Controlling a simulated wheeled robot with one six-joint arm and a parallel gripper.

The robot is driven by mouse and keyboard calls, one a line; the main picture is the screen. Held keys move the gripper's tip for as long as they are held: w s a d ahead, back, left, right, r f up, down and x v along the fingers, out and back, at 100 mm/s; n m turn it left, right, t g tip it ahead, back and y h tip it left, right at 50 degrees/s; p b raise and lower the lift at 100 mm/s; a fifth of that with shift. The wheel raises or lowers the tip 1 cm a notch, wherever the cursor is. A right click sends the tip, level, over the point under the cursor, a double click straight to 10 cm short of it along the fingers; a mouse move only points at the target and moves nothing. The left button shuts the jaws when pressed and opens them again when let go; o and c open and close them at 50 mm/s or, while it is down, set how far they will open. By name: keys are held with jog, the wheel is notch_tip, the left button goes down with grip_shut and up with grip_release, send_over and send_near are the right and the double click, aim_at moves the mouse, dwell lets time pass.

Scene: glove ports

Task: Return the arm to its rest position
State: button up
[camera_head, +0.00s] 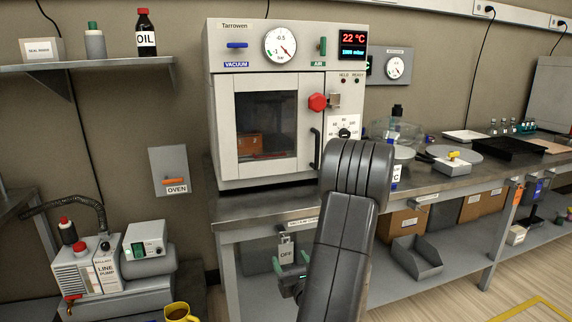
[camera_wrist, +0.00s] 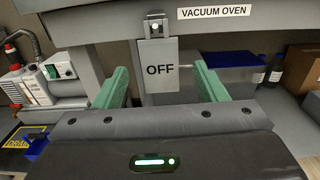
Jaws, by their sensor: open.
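My gripper (camera_head: 291,262) is low in front of the bench's front edge, partly hidden behind my own arm in the head view. In the wrist view my gripper (camera_wrist: 160,80) shows two green fingers spread apart with nothing held between them. A grey plate marked OFF (camera_wrist: 160,68) hangs under the bench edge, framed between the fingers. The OFF plate (camera_head: 286,252) also shows in the head view just beyond the fingers. I cannot tell whether the fingers touch it.
The Tarrowen vacuum oven (camera_head: 227,85) stands on the steel bench (camera_head: 262,205), its door shut. A grey bin (camera_head: 416,258) sits on the lower shelf. Open floor lies at lower right.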

aim_at(286, 247)
jog(key=v, duration=0.7)
jog(key=x, duration=1.3)
jog(key=shift+w+a+b, duration=0.2)
jog(key=shift+w+b, duration=0.05)
jog(key=shift+b, duration=0.05)
jog(key=shift+s+d+r+p, duration=0.3)
jog(key=shift+s+r+p, duration=0.35)
jog(key=shift+p, duration=0.5)
jog(key=b+v, duration=0.3)
jog(key=v, duration=0.5)
jog(key=s+a+f+n+g+y, duration=0.3)
jog(key=s+a+n+g+y, duration=0.1)
jog(key=s+a+n+y, duration=0.1)
jog(key=shift+s+a+f+n+g+y+p, duration=0.35)
jog(key=shift+s+a+y, duration=0.4)
jog(key=shift+a+y, duration=0.7)
jog(key=shift+a+r+h, duration=0.1)
jog(key=shift+a+h, duration=0.15)
